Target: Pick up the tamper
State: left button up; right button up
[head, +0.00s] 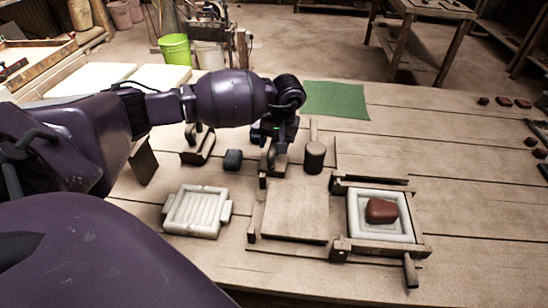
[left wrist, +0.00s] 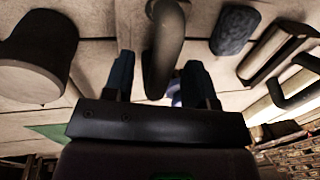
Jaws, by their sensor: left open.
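The tool under my left gripper (head: 268,138), which I take to be the tamper (head: 270,166), has a dark base and a curved grey handle. In the left wrist view the curved handle of the tamper (left wrist: 165,48) reaches between the two blue fingertips of my left gripper (left wrist: 158,78). The fingers are apart, one on each side of the handle, and I see no clear contact. The gripper and wrist hide much of the tamper in the head view. My right gripper is out of view.
In front are a white ribbed mould (head: 195,211) and a press frame (head: 386,246) holding reddish clay (head: 381,210).

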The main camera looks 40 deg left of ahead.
pick_arm(q)
jog(key=shift+a+f, duration=0.1)
jog(key=shift+f, duration=0.4)
jog(key=shift+r, duration=0.1)
jog(key=shift+c, duration=0.6)
grip_shut()
jog(key=shift+w+r, duration=0.1)
jog(key=shift+r, duration=0.4)
notch_tip(320, 180, up, 19)
jog(key=p, duration=0.2)
